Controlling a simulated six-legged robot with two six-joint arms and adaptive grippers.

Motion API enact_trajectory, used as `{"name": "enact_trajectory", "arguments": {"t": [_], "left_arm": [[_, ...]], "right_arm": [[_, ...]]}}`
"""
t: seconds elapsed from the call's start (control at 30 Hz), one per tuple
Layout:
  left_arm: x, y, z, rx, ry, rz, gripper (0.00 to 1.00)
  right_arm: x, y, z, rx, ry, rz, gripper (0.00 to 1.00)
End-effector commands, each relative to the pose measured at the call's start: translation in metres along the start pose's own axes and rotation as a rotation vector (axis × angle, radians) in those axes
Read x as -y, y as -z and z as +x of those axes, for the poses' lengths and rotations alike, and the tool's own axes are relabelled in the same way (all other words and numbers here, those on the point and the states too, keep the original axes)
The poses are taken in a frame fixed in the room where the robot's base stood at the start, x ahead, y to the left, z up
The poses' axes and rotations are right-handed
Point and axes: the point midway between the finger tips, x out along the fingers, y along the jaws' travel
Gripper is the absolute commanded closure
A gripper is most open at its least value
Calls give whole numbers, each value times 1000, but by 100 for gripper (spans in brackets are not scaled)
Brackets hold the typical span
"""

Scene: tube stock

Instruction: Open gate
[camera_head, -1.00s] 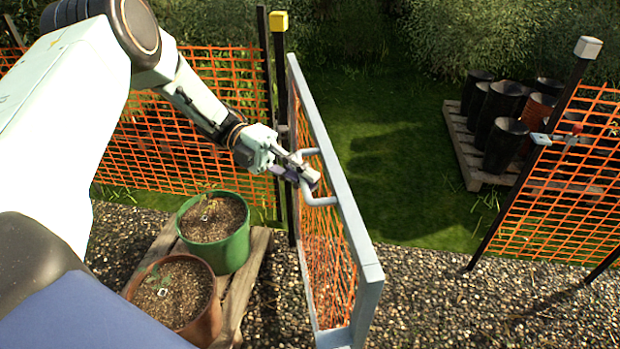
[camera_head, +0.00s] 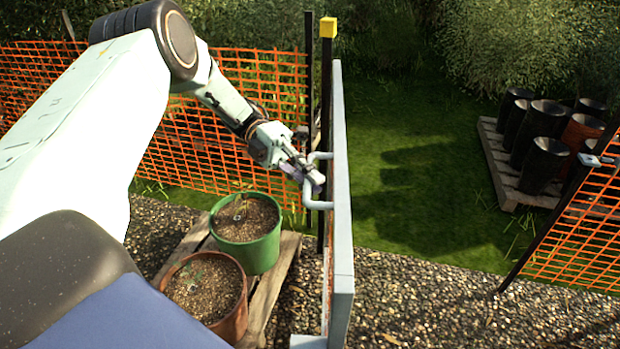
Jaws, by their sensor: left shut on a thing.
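The gate (camera_head: 342,200) has a pale grey frame with orange mesh. It stands swung open, seen nearly edge-on, hinged near the yellow-capped black post (camera_head: 327,100). A pale D-shaped handle (camera_head: 316,206) sticks out from its left face. My left gripper (camera_head: 312,180) is at this handle, shut on its upright bar, with the fingers partly hiding it. The latch post (camera_head: 548,240) stands across the opening at the right, with a small latch piece (camera_head: 590,160) on it. My right gripper is not in view.
A green pot (camera_head: 262,252) and a brown pot (camera_head: 236,318) stand on a wooden pallet (camera_head: 273,290) left of the gate. Orange mesh fence (camera_head: 190,150) runs behind them. Beyond the opening, grass (camera_head: 430,190) is clear; black tubes (camera_head: 540,165) stand on another pallet (camera_head: 497,165).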

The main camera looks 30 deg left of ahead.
Motion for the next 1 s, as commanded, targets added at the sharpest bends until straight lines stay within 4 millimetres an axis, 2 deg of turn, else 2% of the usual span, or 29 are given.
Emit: {"name": "enact_trajectory", "arguments": {"t": [0.4, 0.43, 0.7, 1.0], "left_arm": [[0, 1, -1, -2, -2, 0, 100], [0, 1, -1, -2, -2, 0, 87], [-1, 2, -2, -1, -2, 0, 64], [0, 2, -2, -1, -1, 0, 64]], "right_arm": [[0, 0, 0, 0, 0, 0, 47], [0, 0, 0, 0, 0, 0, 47], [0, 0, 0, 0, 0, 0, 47], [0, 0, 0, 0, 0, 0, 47]]}}
